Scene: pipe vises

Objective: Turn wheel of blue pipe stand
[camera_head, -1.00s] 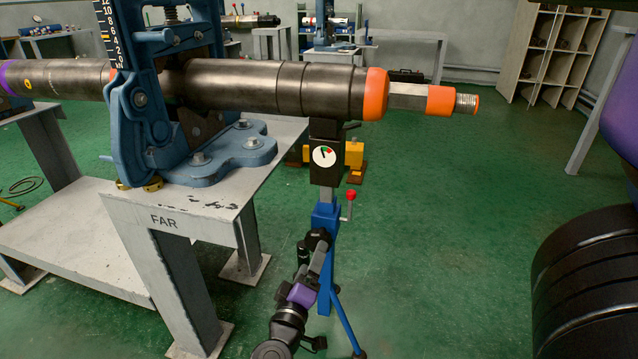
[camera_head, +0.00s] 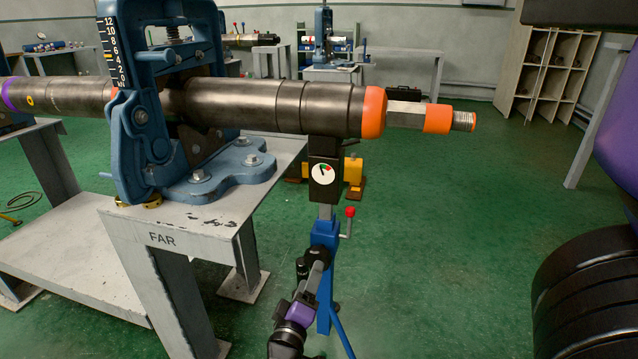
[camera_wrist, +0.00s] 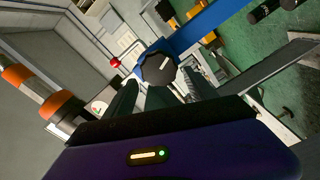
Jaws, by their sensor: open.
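The blue pipe stand (camera_head: 325,236) stands under the pipe's right part (camera_head: 330,107). Its black head carries a round dial (camera_head: 322,172) with red and green marks, and a red-knobbed lever (camera_head: 350,212) sticks out at its right. In the wrist view, the stand's black wheel (camera_wrist: 158,70), with a white mark, faces me on the blue post (camera_wrist: 205,25). My gripper (camera_head: 317,255) is at the front of the post; it also shows in the wrist view (camera_wrist: 162,88), fingers apart, with the wheel between or just beyond the tips. Contact cannot be told. In the head view, the wheel is mostly hidden by my gripper.
A large blue vise (camera_head: 135,140) clamps the pipe on a grey table (camera_head: 190,228) marked FAR, close left of the stand. A yellow object (camera_head: 354,172) is on the floor behind. Shelves (camera_head: 545,75) stand at the back right. Green floor to the right is open.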

